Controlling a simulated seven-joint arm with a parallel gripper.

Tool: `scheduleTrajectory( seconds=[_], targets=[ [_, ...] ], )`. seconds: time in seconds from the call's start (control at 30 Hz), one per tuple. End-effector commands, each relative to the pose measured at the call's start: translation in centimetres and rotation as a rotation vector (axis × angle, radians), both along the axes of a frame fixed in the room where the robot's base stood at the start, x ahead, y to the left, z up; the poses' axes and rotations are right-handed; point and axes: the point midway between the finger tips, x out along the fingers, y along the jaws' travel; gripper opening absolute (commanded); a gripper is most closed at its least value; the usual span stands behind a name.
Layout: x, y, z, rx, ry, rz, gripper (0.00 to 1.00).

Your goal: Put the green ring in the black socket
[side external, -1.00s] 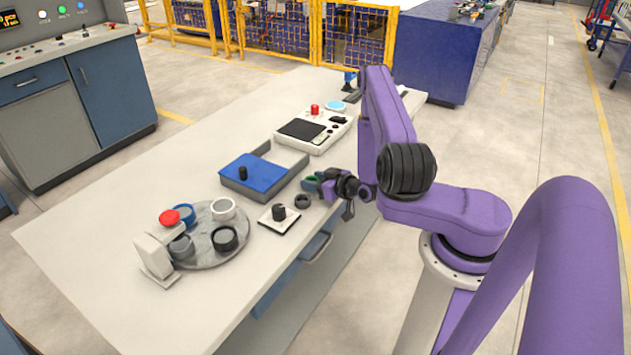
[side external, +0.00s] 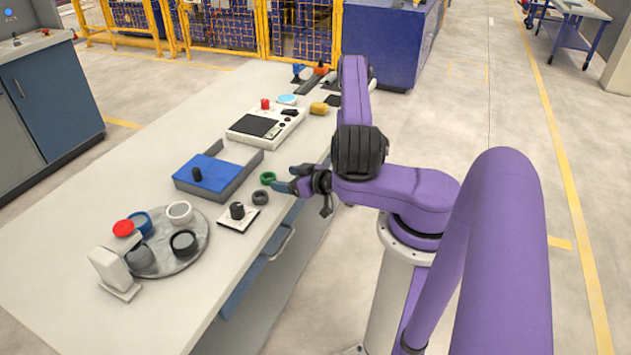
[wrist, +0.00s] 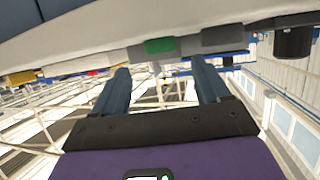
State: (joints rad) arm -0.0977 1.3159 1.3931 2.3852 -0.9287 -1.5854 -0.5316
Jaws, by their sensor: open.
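The green ring (side external: 267,177) lies on the table near its right edge, beside a dark grey ring (side external: 260,197). In the wrist view the green ring (wrist: 160,46) shows edge-on ahead of the fingers. The black socket (side external: 184,242) is a round cup on the right side of a grey round plate (side external: 165,262). My gripper (side external: 286,178) is open and empty, just right of the green ring and low at the table edge. In the wrist view its two fingers (wrist: 162,75) are spread apart, with the ring beyond and between their tips.
The plate also bears blue (side external: 138,222), white (side external: 180,211) and grey (side external: 140,258) cups. A black knob (side external: 237,211) on a white base stands left of the rings. A blue-covered tray (side external: 207,176) and a control box (side external: 265,125) lie behind. Bare table (side external: 60,230) is at left.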

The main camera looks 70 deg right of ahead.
Motion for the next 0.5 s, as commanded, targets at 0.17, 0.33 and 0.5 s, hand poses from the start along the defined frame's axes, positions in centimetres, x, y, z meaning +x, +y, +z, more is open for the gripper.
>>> scheduleTrajectory(
  seconds=[0.17, 0.33, 0.5],
  targets=[
    [-3.3, 0.5, 1.2, 0.006, -0.001, -0.012, 0.75],
    [-5.5, 1.0, 2.1, 0.004, -0.002, -0.01, 0.75],
    [-6.4, 1.2, 2.5, -0.001, -0.003, -0.003, 0.75]
  ],
)
